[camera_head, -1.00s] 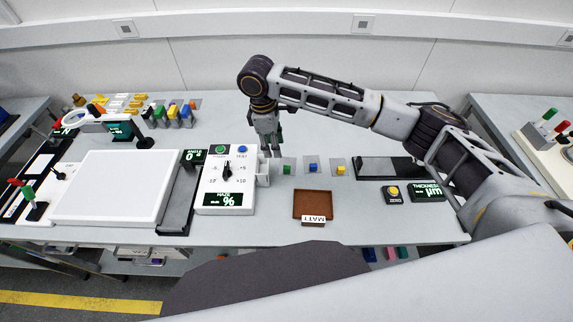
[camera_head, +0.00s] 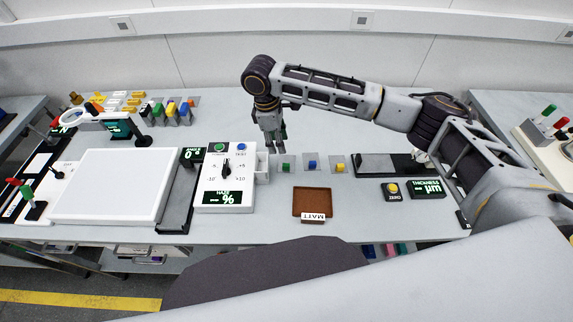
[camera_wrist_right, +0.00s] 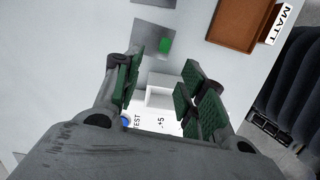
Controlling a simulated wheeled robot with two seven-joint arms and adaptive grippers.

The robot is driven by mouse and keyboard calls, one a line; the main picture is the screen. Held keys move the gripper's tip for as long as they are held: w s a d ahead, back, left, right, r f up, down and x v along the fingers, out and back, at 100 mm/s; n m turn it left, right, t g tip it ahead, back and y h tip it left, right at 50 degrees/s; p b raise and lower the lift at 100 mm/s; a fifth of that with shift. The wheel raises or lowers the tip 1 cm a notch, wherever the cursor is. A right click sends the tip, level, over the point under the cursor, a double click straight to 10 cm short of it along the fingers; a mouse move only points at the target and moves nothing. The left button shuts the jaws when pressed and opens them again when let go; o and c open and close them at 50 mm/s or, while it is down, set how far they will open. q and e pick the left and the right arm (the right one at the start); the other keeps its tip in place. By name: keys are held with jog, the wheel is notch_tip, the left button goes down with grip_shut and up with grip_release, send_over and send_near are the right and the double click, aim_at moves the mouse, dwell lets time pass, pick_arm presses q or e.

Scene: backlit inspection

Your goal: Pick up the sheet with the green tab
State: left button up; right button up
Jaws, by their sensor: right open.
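The sheet with the green tab (camera_head: 287,168) lies on the table just right of the white haze meter, in a row with a blue-tab sheet (camera_head: 312,165) and a yellow-tab sheet (camera_head: 339,168). In the right wrist view the grey sheet (camera_wrist_right: 152,24) shows its green tab (camera_wrist_right: 166,45) beyond my fingertips. My right gripper (camera_head: 275,146) points down behind and slightly left of the green-tab sheet. In the wrist view the gripper (camera_wrist_right: 156,85) has its green-padded fingers apart, with nothing held between them. My left gripper is not in view.
The haze meter (camera_head: 210,185) has a white side holder (camera_head: 262,170) close to the gripper. A brown MATT tray (camera_head: 312,202) lies in front of the sheets. A thickness display (camera_head: 428,188) stands right, and a white light panel (camera_head: 110,187) left.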

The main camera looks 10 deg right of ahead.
send_over(286, 165)
jog(key=w+a, duration=0.1)
jog(key=shift+w+a+f, duration=0.1)
jog(key=shift+a+f, duration=0.05)
jog(key=shift+f, duration=2.8)
jog(key=shift+s+d+f+p, duration=0.15)
jog(key=shift+d+f+p, duration=0.05)
jog(key=shift+f, duration=0.35)
jog(key=shift+s+d+f+p, duration=0.15)
jog(key=shift+s+f+p, duration=0.1)
jog(key=shift+f, duration=0.35)
jog(key=shift+s+d+f+p, duration=0.1)
jog(key=shift+d+f+p, duration=0.1)
jog(key=shift+f, duration=1.2)
grip_shut()
